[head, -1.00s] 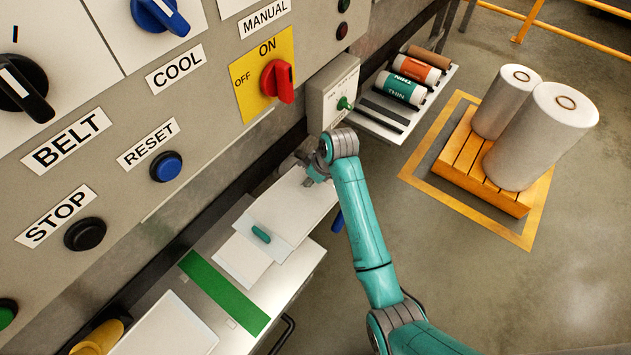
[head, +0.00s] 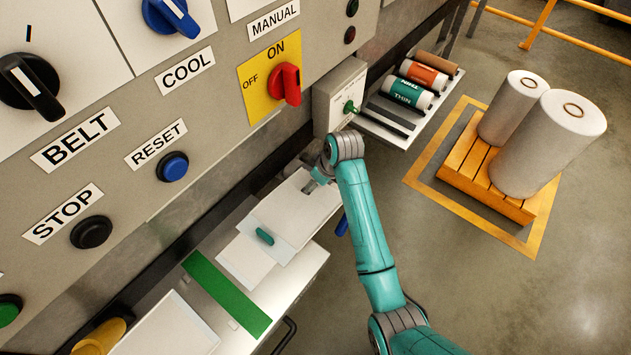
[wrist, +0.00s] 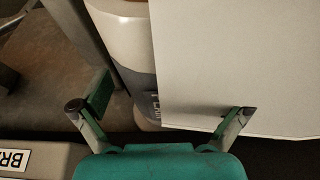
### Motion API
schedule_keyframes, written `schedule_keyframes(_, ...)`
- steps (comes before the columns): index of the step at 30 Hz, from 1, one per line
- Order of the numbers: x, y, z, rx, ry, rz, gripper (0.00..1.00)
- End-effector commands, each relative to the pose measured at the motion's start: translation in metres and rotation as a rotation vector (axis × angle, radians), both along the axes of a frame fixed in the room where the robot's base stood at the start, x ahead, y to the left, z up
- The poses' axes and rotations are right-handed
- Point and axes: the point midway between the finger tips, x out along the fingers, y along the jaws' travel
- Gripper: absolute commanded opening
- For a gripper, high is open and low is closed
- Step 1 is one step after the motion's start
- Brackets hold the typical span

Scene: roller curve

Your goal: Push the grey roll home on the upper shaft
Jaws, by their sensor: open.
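In the wrist view my gripper (wrist: 165,112) is open, its two green-tipped fingers spread wide with nothing visibly held. A pale cylinder with a dark grey lettered band (wrist: 138,85) lies beyond and between the fingers, close to the left one; it may be the grey roll. A white sheet or panel (wrist: 230,60) covers its right side and reaches the right finger. I cannot see the upper shaft or tell how the cylinder is seated. In the head view my gripper (head: 319,176) is mostly hidden behind my teal wrist, over the white surface by the machine.
A panel with knobs and a red switch (head: 286,84) stands at left. A grey box with a green knob (head: 350,107) is beyond the wrist. A rack (head: 428,118) holds orange, green and brown rolls. Large white rolls stand on a pallet (head: 465,165).

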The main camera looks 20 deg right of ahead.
Motion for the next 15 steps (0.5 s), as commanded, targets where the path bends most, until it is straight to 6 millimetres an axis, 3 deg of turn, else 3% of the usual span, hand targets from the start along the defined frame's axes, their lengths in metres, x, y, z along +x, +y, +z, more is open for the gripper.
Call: schedule_keyframes(15,-0.024,-0.019,0.086,0.0,-0.006,0.0,1.0)
